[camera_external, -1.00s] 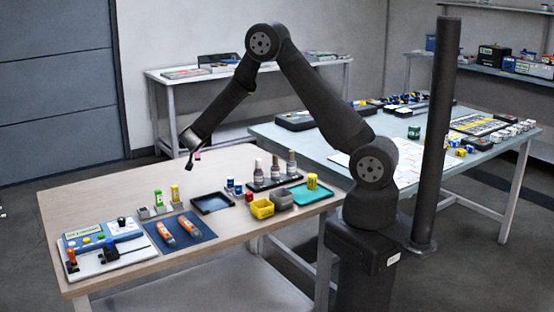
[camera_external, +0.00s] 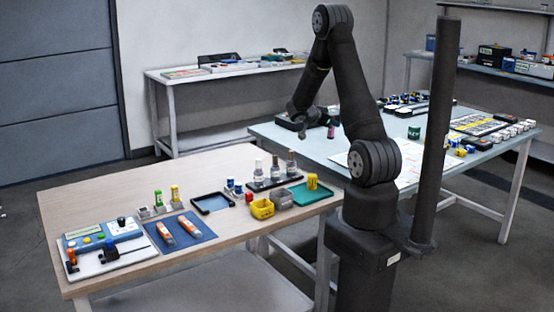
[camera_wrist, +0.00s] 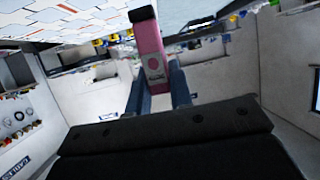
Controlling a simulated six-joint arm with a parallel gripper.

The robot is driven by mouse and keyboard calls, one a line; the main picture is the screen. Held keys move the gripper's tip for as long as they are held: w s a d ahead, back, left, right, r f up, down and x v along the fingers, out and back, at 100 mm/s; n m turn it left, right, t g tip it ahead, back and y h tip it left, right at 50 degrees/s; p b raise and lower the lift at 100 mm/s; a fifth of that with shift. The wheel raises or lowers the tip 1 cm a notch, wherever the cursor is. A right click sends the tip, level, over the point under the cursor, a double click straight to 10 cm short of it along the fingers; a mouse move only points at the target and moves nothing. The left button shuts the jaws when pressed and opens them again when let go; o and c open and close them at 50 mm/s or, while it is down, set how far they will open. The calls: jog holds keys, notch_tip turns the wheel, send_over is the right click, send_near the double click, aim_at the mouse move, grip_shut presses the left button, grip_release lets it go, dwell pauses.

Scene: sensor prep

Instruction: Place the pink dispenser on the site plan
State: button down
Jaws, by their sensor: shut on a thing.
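My gripper (camera_external: 328,123) is shut on the pink dispenser (camera_wrist: 150,45), held between its two fingers in the wrist view. The dispenser has a dark end and a pale label with a round mark. In the external view the dispenser (camera_external: 331,131) is a small pink shape hanging at my gripper, seemingly above the far table's left part. The site plan looks to be the white sheet with reddish lines (camera_external: 408,160) on that table, partly hidden behind my arm. A white sheet with red and blue lines (camera_wrist: 65,18) also shows at the wrist view's top left.
The blue-grey table (camera_external: 290,139) also bears a green cup (camera_external: 414,132), several small blocks and boxes, and a dark tray near its left end. The wooden table (camera_external: 120,193) holds bottles, bins, orange tools on a blue mat (camera_external: 198,241), and a teal tray (camera_external: 309,198).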

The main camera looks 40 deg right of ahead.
jog(key=s+d+r+m+g, duration=0.1)
jog(key=s+d+m+g, duration=0.2)
jog(key=s+d, duration=0.45)
jog(key=s+d+m+g, duration=0.25)
jog(key=s+d, duration=0.25)
jog(key=s, duration=0.6)
jog(key=s+d+r+m+g+y, duration=0.1)
jog(key=s+d+m+g+y, duration=0.15)
jog(key=s, duration=0.65)
jog(key=s+d+m+g+y, duration=0.1)
jog(key=s+m+g, duration=0.15)
jog(key=s, duration=0.75)
jog(key=shift+n+g, duration=0.25)
jog(key=shift+w+f, duration=2.75)
jog(key=shift+w, duration=0.2)
jog(key=shift+w+f, duration=2.75)
jog(key=shift+w, duration=0.15)
jog(key=shift+f, duration=0.15)
jog(key=c, duration=1.3)
grip_release()
